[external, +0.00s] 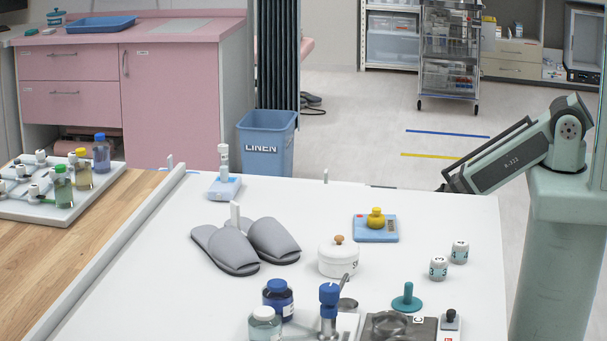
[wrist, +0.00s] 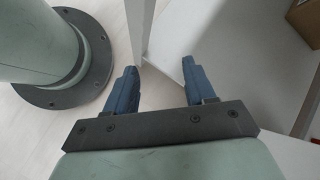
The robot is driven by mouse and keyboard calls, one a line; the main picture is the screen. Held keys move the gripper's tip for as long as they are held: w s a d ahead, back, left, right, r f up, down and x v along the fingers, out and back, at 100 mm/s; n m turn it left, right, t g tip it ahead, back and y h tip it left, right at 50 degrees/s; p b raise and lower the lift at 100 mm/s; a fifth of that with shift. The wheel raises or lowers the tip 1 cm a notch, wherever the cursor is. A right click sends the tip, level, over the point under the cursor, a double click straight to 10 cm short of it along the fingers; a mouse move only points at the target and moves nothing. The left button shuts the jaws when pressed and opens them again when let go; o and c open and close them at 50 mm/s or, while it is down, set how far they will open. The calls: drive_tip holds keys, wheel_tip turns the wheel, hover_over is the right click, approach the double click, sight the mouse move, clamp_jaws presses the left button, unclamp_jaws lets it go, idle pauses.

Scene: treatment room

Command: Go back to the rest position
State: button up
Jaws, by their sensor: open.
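My gripper (wrist: 159,88) shows in the wrist view with its two blue fingers spread apart and nothing between them. Past the fingers are a white upright panel or table leg, a pale surface and the floor. In the external view my arm reaches left and down from its pedestal at the right. Its lower end goes behind the far right edge of the white table (external: 330,228), and the gripper itself is hidden there.
On the table are grey slippers (external: 271,241), a blue scale (external: 376,229) with a yellow weight, a white lidded pot (external: 338,262), small jars (external: 459,251) and bottles (external: 278,298). A blue linen bin (external: 266,140) stands behind. My round base flange is close at left in the wrist view.

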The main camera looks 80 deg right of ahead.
drive_tip(key=s+d+f+n+g+h, duration=0.1)
drive_tip(key=s+d+f+n+h, duration=0.2)
drive_tip(key=s, duration=0.4)
drive_tip(key=s+d+f+n+g+h, duration=0.2)
drive_tip(key=s+d+f+n+h, duration=0.2)
drive_tip(key=s, duration=0.4)
drive_tip(key=shift+s+d+f+n, duration=0.15)
drive_tip(key=shift+d+f+n, duration=0.25)
drive_tip(key=shift+d+f, duration=0.3)
drive_tip(key=shift+a+f, duration=0.1)
